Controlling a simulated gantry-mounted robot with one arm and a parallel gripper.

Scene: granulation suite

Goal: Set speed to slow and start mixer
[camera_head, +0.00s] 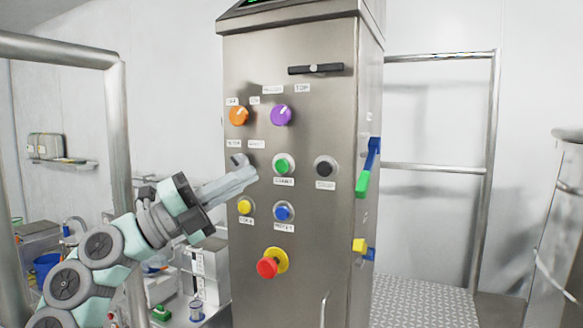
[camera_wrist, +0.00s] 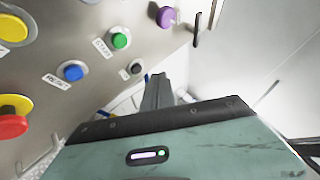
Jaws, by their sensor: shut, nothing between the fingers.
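The steel control panel (camera_head: 305,235) carries the controls. My gripper (camera_head: 249,174) is shut and empty, its fingertips just left of the green button (camera_head: 281,166), which has a label below reading like START. I cannot tell whether the fingers touch the panel. An orange knob (camera_head: 239,115) and a purple knob (camera_head: 281,115) are above. The wrist view shows my shut fingers (camera_wrist: 158,92), with the green button (camera_wrist: 120,40) up and left.
A black button (camera_head: 325,168) is right of the green one. Yellow (camera_head: 244,206) and blue (camera_head: 284,212) buttons sit below, then a red emergency stop (camera_head: 267,267). A dark handle (camera_head: 315,69) is near the top. A blue-green lever (camera_head: 367,168) sticks out from the right side.

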